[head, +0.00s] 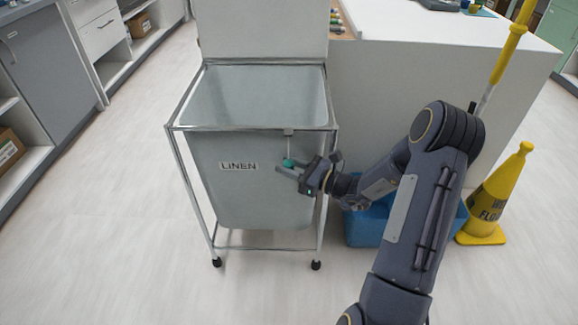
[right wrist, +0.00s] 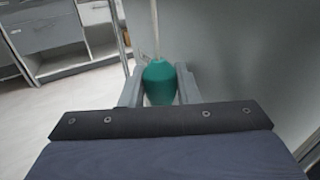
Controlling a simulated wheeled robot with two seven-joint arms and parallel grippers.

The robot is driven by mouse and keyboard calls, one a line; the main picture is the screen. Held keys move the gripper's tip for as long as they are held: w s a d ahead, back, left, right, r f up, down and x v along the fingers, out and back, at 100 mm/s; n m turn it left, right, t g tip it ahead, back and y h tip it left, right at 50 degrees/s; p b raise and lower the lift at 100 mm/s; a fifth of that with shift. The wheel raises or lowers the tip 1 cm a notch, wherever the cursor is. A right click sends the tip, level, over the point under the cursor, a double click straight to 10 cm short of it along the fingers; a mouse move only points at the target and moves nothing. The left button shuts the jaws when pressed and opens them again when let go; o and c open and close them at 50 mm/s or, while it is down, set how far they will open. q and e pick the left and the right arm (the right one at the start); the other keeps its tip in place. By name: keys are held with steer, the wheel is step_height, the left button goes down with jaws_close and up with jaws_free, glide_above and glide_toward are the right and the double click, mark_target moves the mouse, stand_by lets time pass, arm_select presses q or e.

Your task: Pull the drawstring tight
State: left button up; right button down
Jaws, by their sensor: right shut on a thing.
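A grey linen bag (head: 255,190) with a "LINEN" label hangs in a metal wheeled frame (head: 180,128), its lid raised at the back. A pale drawstring (right wrist: 155,30) runs up from a green toggle (right wrist: 160,82). The toggle also shows in the head view (head: 289,163) at the bag's front right, below the rim. My right gripper (head: 287,167) is shut on the green toggle, with one finger on each side of it in the right wrist view (right wrist: 160,88). My left gripper is not in view.
A white counter (head: 430,60) stands behind and right of the frame. A blue bucket (head: 365,230) and a yellow floor cone (head: 495,195) stand on the right. Cabinets (head: 45,80) line the left. The floor in front is clear.

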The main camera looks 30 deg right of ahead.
step_height(320, 180, down, 16)
steer(key=b, duration=0.9)
steer(key=shift+f+b, duration=0.25)
steer(key=shift+b, duration=0.1)
steer(key=shift+s+f, duration=0.1)
steer(key=c, duration=1.4)
jaws_free()
steer(key=p+v, duration=0.2)
steer(key=v, duration=0.5)
steer(key=shift+s+d, duration=0.25)
steer(key=shift+s, duration=0.05)
